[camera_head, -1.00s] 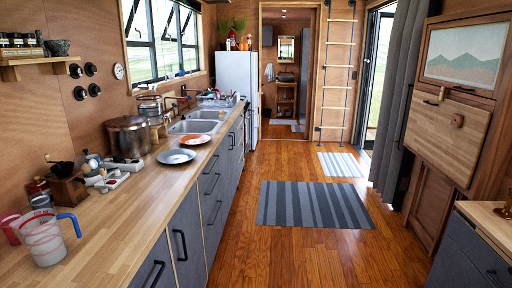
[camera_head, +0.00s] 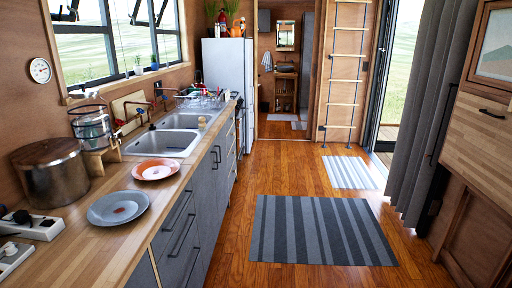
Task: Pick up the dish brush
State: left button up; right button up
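I cannot make out the dish brush for certain in the head view. The double sink (camera_head: 162,143) is set in the wooden counter along the left wall. A dish rack (camera_head: 216,101) with items too small to tell apart stands beyond the sink. A small yellowish item (camera_head: 201,122) lies by the sink's right edge; I cannot tell what it is. Neither of my grippers is in view.
An orange plate (camera_head: 157,169) and a grey plate (camera_head: 118,207) lie on the counter, near a large metal pot (camera_head: 51,172). A striped rug (camera_head: 318,230) lies on the open wooden floor. A white fridge (camera_head: 222,62) stands beyond the counter.

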aim_at(203, 126)
jog(key=i, duration=2.2)
